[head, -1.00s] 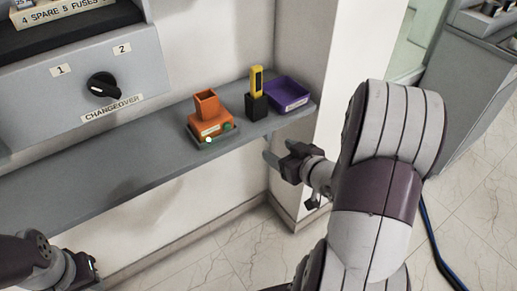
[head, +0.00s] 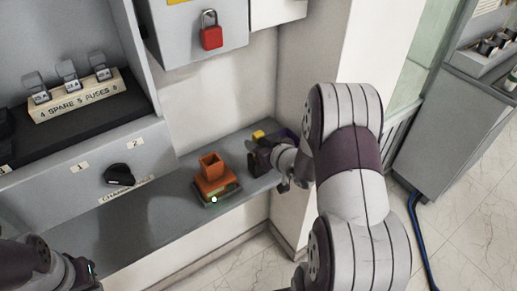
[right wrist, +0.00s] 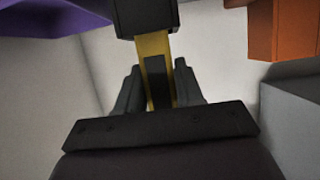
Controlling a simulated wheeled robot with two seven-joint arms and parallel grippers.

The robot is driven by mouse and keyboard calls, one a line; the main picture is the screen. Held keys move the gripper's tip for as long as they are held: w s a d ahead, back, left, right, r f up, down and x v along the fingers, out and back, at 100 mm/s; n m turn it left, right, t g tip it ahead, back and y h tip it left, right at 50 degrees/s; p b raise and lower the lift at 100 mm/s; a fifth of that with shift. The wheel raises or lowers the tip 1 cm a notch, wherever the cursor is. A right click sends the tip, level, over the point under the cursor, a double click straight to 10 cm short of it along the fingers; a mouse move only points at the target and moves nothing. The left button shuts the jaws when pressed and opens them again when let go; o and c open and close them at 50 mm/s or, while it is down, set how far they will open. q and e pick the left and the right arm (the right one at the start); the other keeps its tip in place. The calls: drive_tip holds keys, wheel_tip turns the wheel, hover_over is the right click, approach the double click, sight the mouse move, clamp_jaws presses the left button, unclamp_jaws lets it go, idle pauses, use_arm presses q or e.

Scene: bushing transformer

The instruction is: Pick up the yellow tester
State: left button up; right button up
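The yellow tester (right wrist: 154,48) stands between the two fingers of my right gripper (right wrist: 159,80) in the right wrist view, with a finger close against each side. Its other end is in the black holder (right wrist: 146,15). The tester does not look lifted out. My left gripper (head: 85,272) is at the lower left of the head view, its fingers unclear.
An orange holder (head: 213,178) on a small base stands on the grey shelf (head: 150,222), left of my right gripper. A purple tray (right wrist: 50,18) lies on the tester's other side. A fuse cabinet with a changeover switch (head: 119,174) is at the left.

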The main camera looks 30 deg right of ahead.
drive_tip(key=shift+c, duration=1.3)
drive_tip(key=shift+r, duration=0.2)
wheel_tip(320, 180, up, 10)
drive_tip(key=shift+r+p, duration=0.15)
drive_tip(key=shift+p, duration=0.9)
wheel_tip(320, 180, up, 8)
drive_tip(key=p, duration=0.7)
